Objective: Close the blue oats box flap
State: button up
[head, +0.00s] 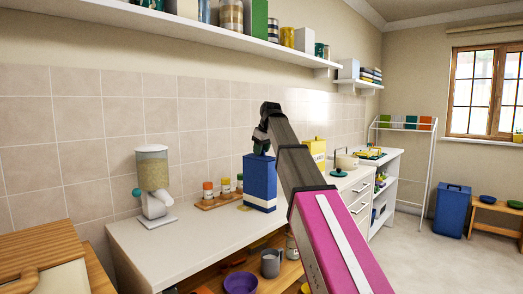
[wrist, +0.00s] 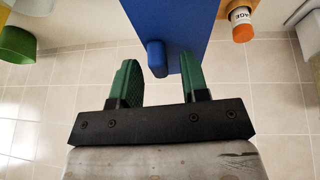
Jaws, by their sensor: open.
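The blue oats box (head: 259,185) stands upright on the white counter, with a pale band near its base. My arm reaches over it from the lower right. My gripper (head: 262,143) is just above the box top, pointing down. In the wrist view, my gripper (wrist: 160,80) is open, its two green fingers apart. The blue box (wrist: 165,22) fills the top middle there. A small rounded blue tab (wrist: 157,58) shows between the fingers, and nothing is clasped. The right finger is close to the box edge; I cannot tell if it touches. The flap's angle is not clear.
A dispenser (head: 153,180) stands left on the counter (head: 180,240). Small jars (head: 225,187) sit on a wooden rack beside the box. A yellow box (head: 318,152) and a pot (head: 346,160) are to the right. A loaded shelf (head: 200,25) runs above.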

grip_shut()
jog(key=shift+w+d+f+g+y, duration=0.1)
jog(key=shift+w+f+g+y, duration=0.1)
jog(key=shift+g+y, duration=0.25)
grip_release()
jog(key=v, duration=1)
jog(key=shift+s+r, duration=0.25)
jog(key=shift+r, duration=0.05)
jog(key=shift+d, duration=0.15)
